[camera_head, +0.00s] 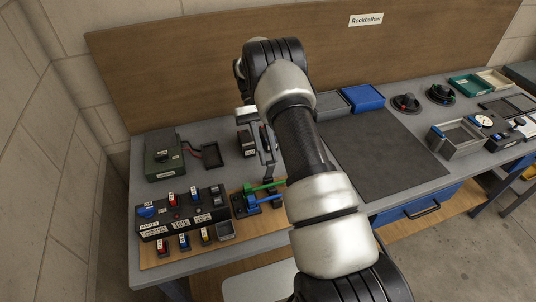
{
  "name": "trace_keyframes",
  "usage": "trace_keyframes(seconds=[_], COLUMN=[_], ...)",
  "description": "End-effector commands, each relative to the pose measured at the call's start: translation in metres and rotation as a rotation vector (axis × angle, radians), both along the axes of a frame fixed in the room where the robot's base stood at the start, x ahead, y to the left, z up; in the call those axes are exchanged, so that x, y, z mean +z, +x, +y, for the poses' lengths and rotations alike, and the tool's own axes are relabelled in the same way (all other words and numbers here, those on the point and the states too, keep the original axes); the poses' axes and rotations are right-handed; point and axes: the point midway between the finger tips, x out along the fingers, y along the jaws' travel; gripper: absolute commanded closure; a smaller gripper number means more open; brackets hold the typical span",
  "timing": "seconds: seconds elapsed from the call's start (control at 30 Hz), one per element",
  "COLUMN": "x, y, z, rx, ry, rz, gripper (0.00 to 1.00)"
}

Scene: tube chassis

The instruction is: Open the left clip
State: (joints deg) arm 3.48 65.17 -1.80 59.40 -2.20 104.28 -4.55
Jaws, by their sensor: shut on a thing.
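My gripper (267,157) is below my bent wrist, at the middle of the bench, partly behind my arm. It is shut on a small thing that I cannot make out. A dark upright block with a pale label (246,143) stands just left of it. I cannot tell whether this block belongs to the clip. No clip can be clearly told apart in this view. My forearm hides what lies right of the gripper.
A wooden board (183,252) at front left holds a black switch box (183,215), small red and blue labelled parts, and a green and a blue bar. A green case (163,158) stands behind. A dark mat (385,160) right of my arm is clear. Blue (363,97) and grey bins stand behind it.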

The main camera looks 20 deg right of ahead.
Motion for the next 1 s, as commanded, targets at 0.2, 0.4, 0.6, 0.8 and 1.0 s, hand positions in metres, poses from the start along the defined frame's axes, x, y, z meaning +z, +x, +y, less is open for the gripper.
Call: trace_keyframes(seconds=[0.2,0.4,0.6,0.8,1.0], x=[-0.001,-0.001,-0.001,0.0,0.016], y=[0.0,0.0,0.0,0.0,0.001], z=[0.0,0.0,0.0,0.0,0.0], rx=[0.0,0.0,0.0,0.0,0.0], ry=[0.0,0.0,0.0,0.0,0.0], rz=[0.01,0.01,0.009,0.008,0.004], gripper=[1.0,1.0,0.62,0.62,0.62])
